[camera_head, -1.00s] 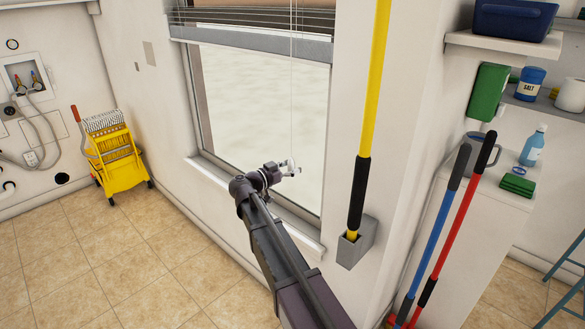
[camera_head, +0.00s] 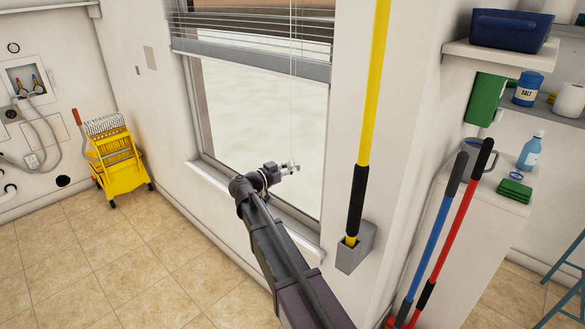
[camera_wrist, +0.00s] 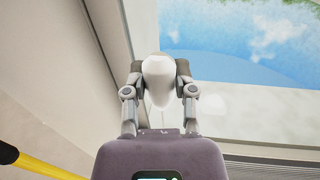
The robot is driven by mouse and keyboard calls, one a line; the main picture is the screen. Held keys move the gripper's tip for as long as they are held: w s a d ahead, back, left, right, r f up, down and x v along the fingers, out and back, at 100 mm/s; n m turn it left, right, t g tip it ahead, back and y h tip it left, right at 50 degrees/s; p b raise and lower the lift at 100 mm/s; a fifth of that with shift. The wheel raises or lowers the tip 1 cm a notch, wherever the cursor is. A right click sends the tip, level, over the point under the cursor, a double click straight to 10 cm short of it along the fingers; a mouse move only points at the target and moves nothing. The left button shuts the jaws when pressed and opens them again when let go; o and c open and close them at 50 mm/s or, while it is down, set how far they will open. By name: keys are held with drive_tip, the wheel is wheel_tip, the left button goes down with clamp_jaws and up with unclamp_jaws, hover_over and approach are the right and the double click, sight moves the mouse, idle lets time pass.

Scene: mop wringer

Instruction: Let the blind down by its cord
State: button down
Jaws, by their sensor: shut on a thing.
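The blind (camera_head: 250,58) hangs across the top of the window, its slats spread above a grey bottom rail. Bare glass shows below the rail. Its thin pale cord (camera_head: 293,115) runs down in front of the window to my gripper (camera_head: 290,168). In the wrist view, my gripper (camera_wrist: 158,85) is shut on the white cord knob (camera_wrist: 158,78), with one finger on each side. In the head view the knob is too small to make out clearly.
A yellow pole (camera_head: 371,90) stands in a grey wall holder (camera_head: 356,248) just right of my gripper. Blue (camera_head: 436,235) and red (camera_head: 456,233) handles lean farther right. The window sill (camera_head: 240,200) runs beneath. A yellow mop bucket (camera_head: 122,175) stands far left on open floor.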

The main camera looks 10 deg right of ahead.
wheel_tip(320, 180, up, 44)
drive_tip(key=p, duration=4.3)
drive_tip(key=shift+f, duration=0.1)
drive_tip(key=shift+w+a+r, duration=0.1)
drive_tip(key=shift+w+r, duration=0.05)
drive_tip(key=shift+r, duration=0.05)
drive_tip(key=c, duration=0.5)
unclamp_jaws()
drive_tip(key=shift+c, duration=0.2)
drive_tip(key=shift+o, duration=0.7)
